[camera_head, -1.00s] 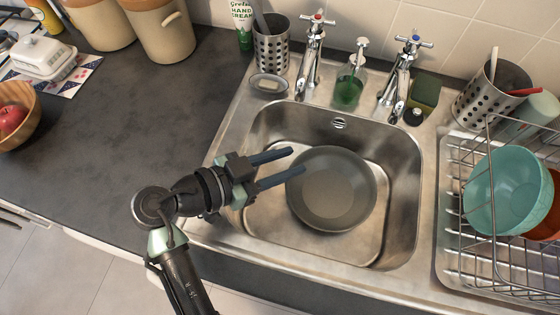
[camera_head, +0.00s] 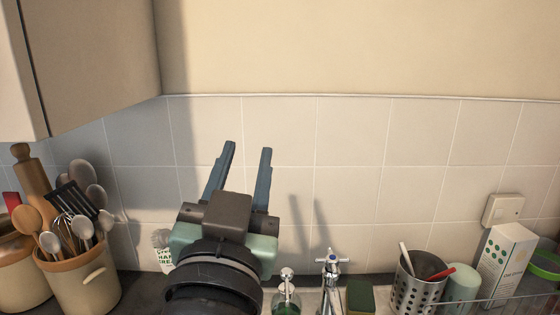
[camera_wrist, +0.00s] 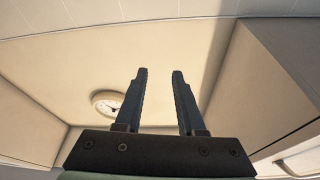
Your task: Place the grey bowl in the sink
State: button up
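My gripper (camera_head: 242,150) is raised in front of the tiled wall, with its fingers pointing up. The fingers stand apart with nothing between them, and the wrist view also shows them open and empty (camera_wrist: 158,75). The grey bowl and the sink basin are out of view now. A second earlier the head view showed a round grey dish in the sink basin, apart from the fingers. The tap with a blue-marked handle (camera_head: 331,265) shows at the bottom of the head view.
A utensil crock (camera_head: 82,283) stands at the left, below a wall cupboard (camera_head: 90,60). A soap dispenser (camera_head: 286,292), a perforated cutlery holder (camera_head: 414,290) and a white carton (camera_head: 503,260) line the back.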

jog(key=s+d+r+n+t, duration=0.1)
jog(key=s+d+r+t, duration=0.1)
jog(key=s+r, duration=0.3)
jog(key=s+d+r+n+t+y, duration=0.1)
jog(key=s+r+t, duration=0.3)
jog(key=r, duration=0.5)
jog(key=shift+s+d+r+n, duration=0.3)
jog(key=shift+s+d+n, duration=0.1)
jog(key=shift+s, duration=0.15)
notch_tip(320, 180, up, 5)
jog(key=p, duration=0.4)
jog(key=shift+f+p, duration=0.2)
jog(key=shift+p, duration=0.15)
